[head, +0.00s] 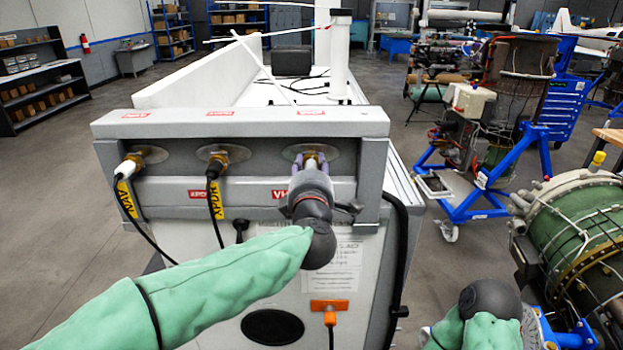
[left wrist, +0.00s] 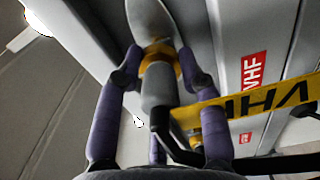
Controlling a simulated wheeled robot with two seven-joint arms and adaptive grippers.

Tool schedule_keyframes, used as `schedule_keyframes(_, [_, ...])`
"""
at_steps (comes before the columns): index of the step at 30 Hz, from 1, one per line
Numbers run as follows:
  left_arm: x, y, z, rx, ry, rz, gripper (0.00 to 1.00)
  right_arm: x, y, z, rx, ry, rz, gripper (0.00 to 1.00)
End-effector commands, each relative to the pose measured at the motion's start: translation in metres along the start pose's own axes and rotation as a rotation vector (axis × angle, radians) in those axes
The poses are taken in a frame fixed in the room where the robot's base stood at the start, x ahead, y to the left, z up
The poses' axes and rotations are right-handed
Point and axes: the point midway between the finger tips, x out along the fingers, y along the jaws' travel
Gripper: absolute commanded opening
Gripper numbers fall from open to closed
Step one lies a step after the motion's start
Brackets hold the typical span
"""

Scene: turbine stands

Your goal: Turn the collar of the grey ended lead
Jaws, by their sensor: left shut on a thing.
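The grey ended lead (left wrist: 158,88) is at the panel's right-hand port, under a red VHF label. Its grey body and gold ring (left wrist: 158,50) show in the left wrist view, with a yellow VHF tag (left wrist: 255,103) beside it. My left gripper (head: 311,166) is shut on the lead, its purple fingers (left wrist: 160,80) on either side of the end. In the head view the gripper and wrist hide most of the lead. Whether the collar has turned cannot be told. Of my right arm only the sleeve and dark wrist show, low on the right.
On the same grey panel (head: 240,122), a white-ended lead (head: 126,168) is at the left port and a black-ended lead (head: 214,170) at the middle one. A black cable (head: 399,250) hangs down the right side. A green engine (head: 590,235) stands close at right.

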Motion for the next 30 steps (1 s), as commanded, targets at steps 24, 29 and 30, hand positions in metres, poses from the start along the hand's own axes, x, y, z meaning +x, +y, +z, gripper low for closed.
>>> schedule_keyframes(24, [0.0, 0.001, -0.002, -0.207, 0.004, 0.001, 0.06, 0.02, 0.007, -0.001, 0.0, 0.0, 0.0, 0.65])
schedule_keyframes(29, [0.0, 0.0, -0.002, -0.206, 0.004, 0.001, 0.41, 0.02, 0.007, -0.001, 0.0, 0.0, 0.0, 0.65])
schedule_keyframes(30, [0.0, 0.0, -0.002, -0.206, 0.004, 0.001, 0.53, 0.02, 0.007, -0.001, 0.0, 0.0, 0.0, 0.65])
